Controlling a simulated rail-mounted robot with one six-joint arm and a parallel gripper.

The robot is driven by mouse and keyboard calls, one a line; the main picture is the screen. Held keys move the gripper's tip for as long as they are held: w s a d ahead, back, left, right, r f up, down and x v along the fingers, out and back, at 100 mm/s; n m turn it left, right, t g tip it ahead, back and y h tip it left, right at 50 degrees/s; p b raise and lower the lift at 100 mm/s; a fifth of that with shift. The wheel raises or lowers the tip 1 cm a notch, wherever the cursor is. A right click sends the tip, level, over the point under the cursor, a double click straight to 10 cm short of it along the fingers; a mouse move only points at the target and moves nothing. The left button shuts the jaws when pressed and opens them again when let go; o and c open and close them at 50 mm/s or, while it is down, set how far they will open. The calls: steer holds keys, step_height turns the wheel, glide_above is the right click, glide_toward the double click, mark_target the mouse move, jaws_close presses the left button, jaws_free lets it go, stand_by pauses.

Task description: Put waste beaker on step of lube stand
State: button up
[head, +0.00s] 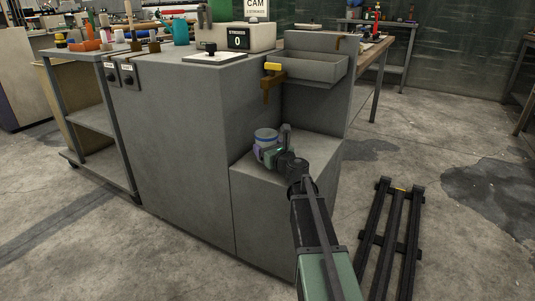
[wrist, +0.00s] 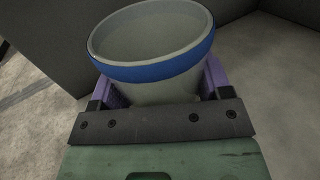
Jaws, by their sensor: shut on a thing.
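The waste beaker (head: 266,134) is a clear grey cup with a blue band near its rim. In the wrist view the beaker (wrist: 155,50) fills the upper middle, upright or nearly so, and looks empty. My gripper (head: 267,151) is shut on it, with purple fingers on both sides of its body. The lube stand (head: 180,140) is the grey cabinet, and its low step (head: 300,160) is right below the beaker. I cannot tell whether the beaker's base touches the step, as my gripper hides it.
Above the step are a grey tray (head: 315,68) and a tap with a yellow handle (head: 273,67). The stand's walls rise behind and left of the step. A grey cart (head: 90,115) stands at left. A dark rack (head: 395,240) lies on the floor at right.

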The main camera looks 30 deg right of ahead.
steer(key=shift+f, duration=0.15)
steer(key=o, duration=1)
steer(key=shift+c, duration=0.2)
steer(key=shift+r, duration=0.3)
steer(key=s, duration=0.8)
steer(key=s+d, duration=0.1)
steer(key=s, duration=0.3)
